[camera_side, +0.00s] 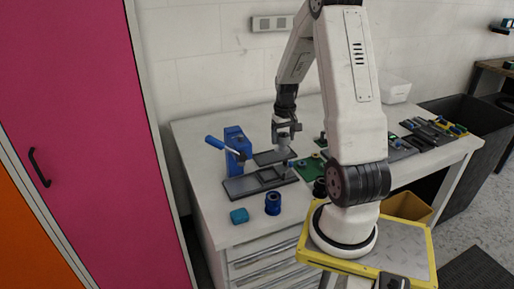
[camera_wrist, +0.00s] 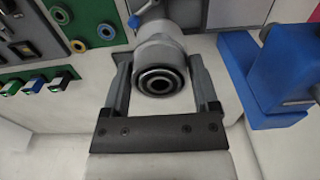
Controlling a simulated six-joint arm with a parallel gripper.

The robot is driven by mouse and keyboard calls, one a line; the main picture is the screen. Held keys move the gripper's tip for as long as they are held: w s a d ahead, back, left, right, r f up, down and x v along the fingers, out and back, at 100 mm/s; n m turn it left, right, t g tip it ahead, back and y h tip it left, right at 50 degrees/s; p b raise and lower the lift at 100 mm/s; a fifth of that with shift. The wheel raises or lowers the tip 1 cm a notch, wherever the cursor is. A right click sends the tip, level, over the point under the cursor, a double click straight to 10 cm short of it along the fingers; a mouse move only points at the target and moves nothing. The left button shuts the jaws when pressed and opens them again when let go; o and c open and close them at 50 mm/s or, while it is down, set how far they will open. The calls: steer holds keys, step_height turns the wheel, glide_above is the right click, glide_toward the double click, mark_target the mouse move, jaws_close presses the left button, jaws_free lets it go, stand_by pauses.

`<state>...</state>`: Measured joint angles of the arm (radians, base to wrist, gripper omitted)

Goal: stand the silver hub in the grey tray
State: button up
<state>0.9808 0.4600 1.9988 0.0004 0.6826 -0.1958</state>
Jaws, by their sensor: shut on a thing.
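The silver hub (camera_wrist: 160,48) is between the two fingers of my gripper (camera_wrist: 160,68) in the wrist view, its dark-ringed bored end facing the camera. In the side view my gripper (camera_side: 286,128) points down and is shut on the hub (camera_side: 283,140), above the worktop. The grey tray (camera_side: 236,187), low and divided, lies on the bench below and in front of the hub. A flat grey plate (camera_side: 268,158) sits just behind the tray, under the hub. I cannot tell how high the hub is above them.
A blue fixture (camera_side: 235,140) with a lever stands left of the gripper; it is close at right in the wrist view (camera_wrist: 280,70). A green board (camera_side: 308,170) lies right.

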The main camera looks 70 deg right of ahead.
steer(key=shift+s+d+r, duration=0.2)
steer(key=shift+s+r, duration=0.25)
steer(key=shift+s, duration=0.1)
steer(key=w+d+f, duration=0.4)
steer(key=w+d, duration=0.3)
glide_toward(268, 158)
steer(key=shift+s+a+f, duration=0.1)
steer(key=shift+a, duration=0.05)
steer(key=shift+w+f, duration=0.2)
steer(key=shift+f, duration=1.65)
steer(key=shift+f, duration=0.15)
